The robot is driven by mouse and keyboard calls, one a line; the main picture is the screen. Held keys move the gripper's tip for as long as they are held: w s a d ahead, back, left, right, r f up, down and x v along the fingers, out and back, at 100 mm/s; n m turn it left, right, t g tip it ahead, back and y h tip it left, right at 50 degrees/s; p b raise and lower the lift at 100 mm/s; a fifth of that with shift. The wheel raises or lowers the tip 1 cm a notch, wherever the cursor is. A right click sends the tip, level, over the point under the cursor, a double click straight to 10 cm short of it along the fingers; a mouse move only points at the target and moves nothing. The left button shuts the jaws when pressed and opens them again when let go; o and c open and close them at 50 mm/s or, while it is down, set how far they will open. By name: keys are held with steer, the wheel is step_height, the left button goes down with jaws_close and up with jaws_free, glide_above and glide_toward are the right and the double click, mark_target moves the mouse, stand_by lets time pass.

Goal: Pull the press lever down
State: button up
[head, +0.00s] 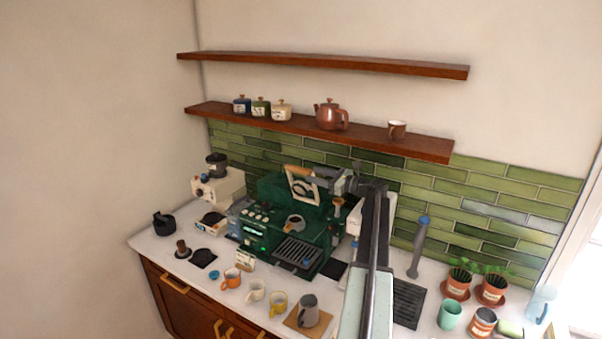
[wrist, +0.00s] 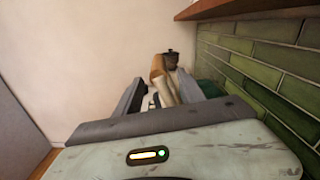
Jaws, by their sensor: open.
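The green espresso machine (head: 262,232) stands on the counter under the shelves. The press lever's wooden handle (head: 297,170) is at its top, above a pale frame. The handle also shows in the wrist view (wrist: 157,68), ahead of and seemingly between my fingers. My gripper (head: 322,178) is open, at the right end of the handle in the head view; its two fingers also show in the wrist view (wrist: 160,88). I cannot tell whether a finger touches the handle.
Two wooden shelves (head: 385,140) hang above, the lower one with jars, a teapot and a cup. A cream grinder (head: 215,188) stands left of the machine. Several mugs and a grey pitcher (head: 308,312) stand in front. Plants and a green cup (head: 450,315) are at the right.

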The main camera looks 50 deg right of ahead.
mark_target(304, 172)
steer(key=x, duration=0.5)
steer(key=shift+w+a, duration=0.15)
steer(key=shift+w, duration=0.1)
steer(key=shift+s+r, duration=0.1)
steer(key=shift+c, duration=1)
jaws_close()
